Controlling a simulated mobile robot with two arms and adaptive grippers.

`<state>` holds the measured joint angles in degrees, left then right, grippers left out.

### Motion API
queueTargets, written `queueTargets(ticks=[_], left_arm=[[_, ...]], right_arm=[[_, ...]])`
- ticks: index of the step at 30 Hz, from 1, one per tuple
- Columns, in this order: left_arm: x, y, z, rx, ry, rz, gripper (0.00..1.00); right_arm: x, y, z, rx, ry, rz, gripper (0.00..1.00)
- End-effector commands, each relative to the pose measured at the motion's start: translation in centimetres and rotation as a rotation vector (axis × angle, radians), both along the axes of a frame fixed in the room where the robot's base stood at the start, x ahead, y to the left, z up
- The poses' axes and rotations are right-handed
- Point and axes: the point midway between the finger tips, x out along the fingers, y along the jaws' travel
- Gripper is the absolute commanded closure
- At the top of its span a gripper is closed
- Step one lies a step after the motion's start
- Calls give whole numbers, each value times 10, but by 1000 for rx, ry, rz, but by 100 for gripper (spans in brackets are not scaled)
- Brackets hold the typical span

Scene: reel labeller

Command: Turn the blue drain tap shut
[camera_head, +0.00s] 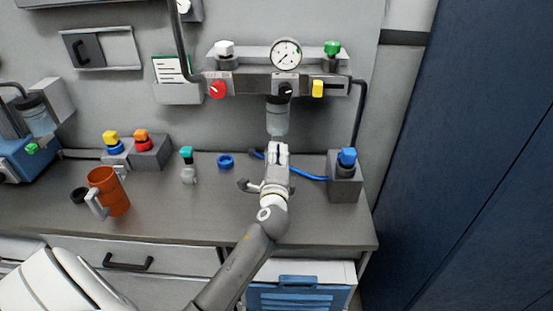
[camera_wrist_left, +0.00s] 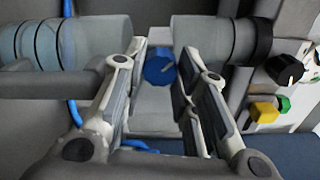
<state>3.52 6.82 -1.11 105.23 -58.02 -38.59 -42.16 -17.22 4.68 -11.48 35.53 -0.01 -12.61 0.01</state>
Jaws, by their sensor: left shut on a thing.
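The blue drain tap (camera_wrist_left: 160,68) shows between my left fingertips in the left wrist view, with a pale stripe on its face. My left gripper (camera_wrist_left: 163,52) is shut on it. In the head view my left gripper (camera_head: 277,150) is just under the clear bowl (camera_head: 278,120) of the regulator and hides the tap there. The bowl (camera_wrist_left: 215,40) also shows in the left wrist view, close beside the fingers. A blue hose (camera_head: 312,177) runs right from behind the gripper along the bench. My right gripper is not in view.
A grey box (camera_head: 345,190) with a blue knob (camera_head: 347,157) stands right of the gripper. The manifold with a gauge (camera_head: 286,54), red knob (camera_head: 217,90) and yellow knob (camera_head: 318,89) is above. A blue ring (camera_head: 225,161), teal-topped fitting (camera_head: 188,165) and orange mug (camera_head: 112,192) stand left.

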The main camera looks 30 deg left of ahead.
Motion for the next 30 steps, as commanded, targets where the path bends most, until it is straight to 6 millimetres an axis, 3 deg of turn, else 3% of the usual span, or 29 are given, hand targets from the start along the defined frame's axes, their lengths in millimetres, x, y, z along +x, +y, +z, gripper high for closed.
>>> queueTargets(ticks=[16,17,21,30], left_arm=[[0,-1,-2,-20,-7,0,96],[0,-1,-2,-20,-7,0,69],[0,0,-2,-19,-8,0,51],[0,0,-1,-16,-8,0,50]], right_arm=[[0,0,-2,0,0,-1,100],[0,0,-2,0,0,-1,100],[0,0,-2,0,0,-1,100],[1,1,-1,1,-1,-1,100]])
